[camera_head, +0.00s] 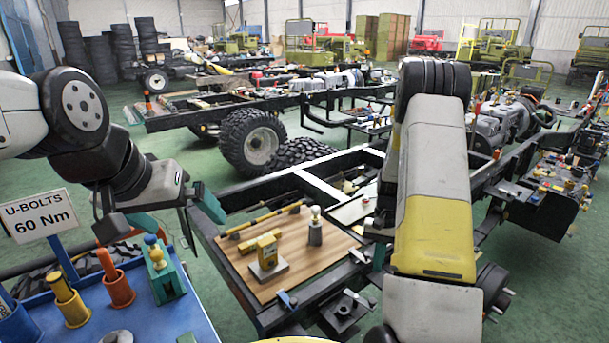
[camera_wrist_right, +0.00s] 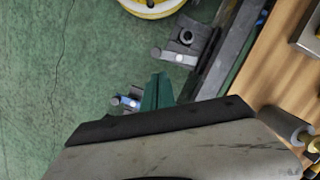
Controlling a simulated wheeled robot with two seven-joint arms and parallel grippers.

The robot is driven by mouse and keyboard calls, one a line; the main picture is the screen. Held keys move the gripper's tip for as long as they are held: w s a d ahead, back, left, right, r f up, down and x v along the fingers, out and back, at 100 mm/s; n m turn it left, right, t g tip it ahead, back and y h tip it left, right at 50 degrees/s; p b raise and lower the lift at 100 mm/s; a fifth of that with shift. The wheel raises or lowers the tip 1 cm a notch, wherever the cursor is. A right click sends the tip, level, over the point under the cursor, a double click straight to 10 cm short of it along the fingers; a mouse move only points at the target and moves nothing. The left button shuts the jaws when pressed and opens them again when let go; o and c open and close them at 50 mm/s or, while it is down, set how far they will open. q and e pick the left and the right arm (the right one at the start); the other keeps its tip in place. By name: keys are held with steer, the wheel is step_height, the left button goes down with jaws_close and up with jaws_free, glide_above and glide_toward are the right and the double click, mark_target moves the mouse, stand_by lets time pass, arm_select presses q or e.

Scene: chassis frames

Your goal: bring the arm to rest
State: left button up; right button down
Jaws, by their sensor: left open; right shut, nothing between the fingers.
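My left gripper (camera_head: 178,214) is open and empty, with its teal fingertips spread apart. It hangs above the gap between the blue tool table (camera_head: 195,312) and the chassis frame (camera_head: 227,277). My right arm's grey and yellow links cross the middle of the head view, and its gripper is mostly hidden behind them. A teal fingertip (camera_head: 378,258) shows just left of the arm, beside the wooden board (camera_head: 325,262). In the right wrist view the teal fingers (camera_wrist_right: 157,92) are together and empty, over the green floor beside the frame rail.
The board carries a yellow block on a stand (camera_head: 267,258), a grey cylinder (camera_head: 315,232) and a yellow rod (camera_head: 269,217). The blue table has orange and yellow holders and a U-BOLTS 60 Nm sign (camera_head: 38,216). Green floor lies open beyond the left gripper.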

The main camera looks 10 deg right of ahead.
steer(key=s+a+r+n+t, duration=0.15)
steer(key=a+r, duration=0.25)
steer(key=r, duration=0.7)
steer(key=s+a+r+n+t, duration=0.1)
steer(key=s+a+r+t, duration=0.2)
steer(key=r, duration=0.8)
steer(key=s+a+r+n+t, duration=0.1)
steer(key=s+a+r+t, duration=0.1)
steer(key=s+a+r, duration=0.2)
steer(key=s+a+r+n+t+y, duration=0.1)
steer(key=s+a+r+n+t, duration=0.1)
steer(key=s+a+r, duration=0.2)
steer(key=shift+s+a+r, duration=0.3)
steer(key=shift+s+r, duration=1.45)
steer(key=shift+s, duration=1.6)
